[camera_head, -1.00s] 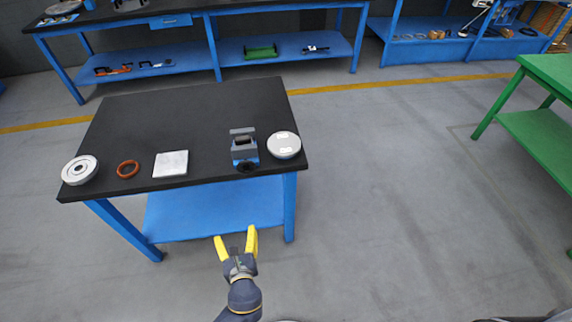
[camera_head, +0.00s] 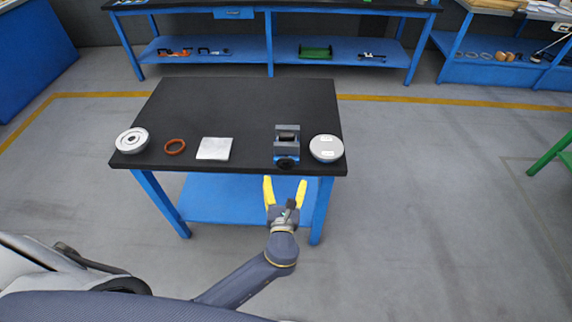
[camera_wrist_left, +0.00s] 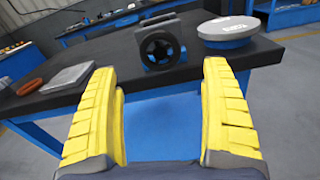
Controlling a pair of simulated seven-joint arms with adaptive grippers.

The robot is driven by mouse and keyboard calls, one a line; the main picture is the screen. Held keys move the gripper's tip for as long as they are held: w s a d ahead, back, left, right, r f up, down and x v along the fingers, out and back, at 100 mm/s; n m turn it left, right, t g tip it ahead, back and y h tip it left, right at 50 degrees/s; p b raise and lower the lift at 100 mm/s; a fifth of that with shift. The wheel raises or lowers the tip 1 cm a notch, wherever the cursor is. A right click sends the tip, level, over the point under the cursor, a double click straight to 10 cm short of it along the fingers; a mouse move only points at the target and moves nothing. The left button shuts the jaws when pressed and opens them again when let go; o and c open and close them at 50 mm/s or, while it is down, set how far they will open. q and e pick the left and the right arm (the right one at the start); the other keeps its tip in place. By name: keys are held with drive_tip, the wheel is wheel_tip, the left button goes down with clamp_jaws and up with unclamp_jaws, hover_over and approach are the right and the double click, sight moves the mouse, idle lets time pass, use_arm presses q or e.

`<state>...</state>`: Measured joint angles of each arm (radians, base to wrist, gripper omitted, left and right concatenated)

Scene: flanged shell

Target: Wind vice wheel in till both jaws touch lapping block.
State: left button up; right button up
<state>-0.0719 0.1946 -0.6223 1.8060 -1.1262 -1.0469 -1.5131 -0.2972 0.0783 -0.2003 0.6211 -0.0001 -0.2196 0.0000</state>
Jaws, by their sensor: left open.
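The small grey-and-blue vice (camera_head: 278,150) stands near the front right of the black table, its dark round wheel (camera_head: 286,162) facing the front edge. A dark block (camera_head: 289,135), seemingly the lapping block, shows between the jaws; I cannot tell whether both jaws touch it. In the left wrist view the wheel (camera_wrist_left: 158,48) is upright, ahead of the fingers, on the near face of the vice (camera_wrist_left: 172,24). My left gripper (camera_head: 285,181) is open and empty, its yellow fingers pointing at the table's front edge, short of the wheel. My right gripper is out of view.
On the black table (camera_head: 240,100), a round grey-topped disc (camera_head: 326,148) stands close right of the vice. A pale square plate (camera_head: 214,148), an orange ring (camera_head: 174,147) and a flanged metal part (camera_head: 132,141) lie to the left. The table's rear is clear.

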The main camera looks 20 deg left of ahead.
sight(286, 166)
use_arm(q)
drive_tip(key=x, duration=0.8)
drive_tip(key=shift+c, duration=0.4)
drive_tip(key=c, duration=1.1)
drive_tip(key=shift+n, duration=0.3)
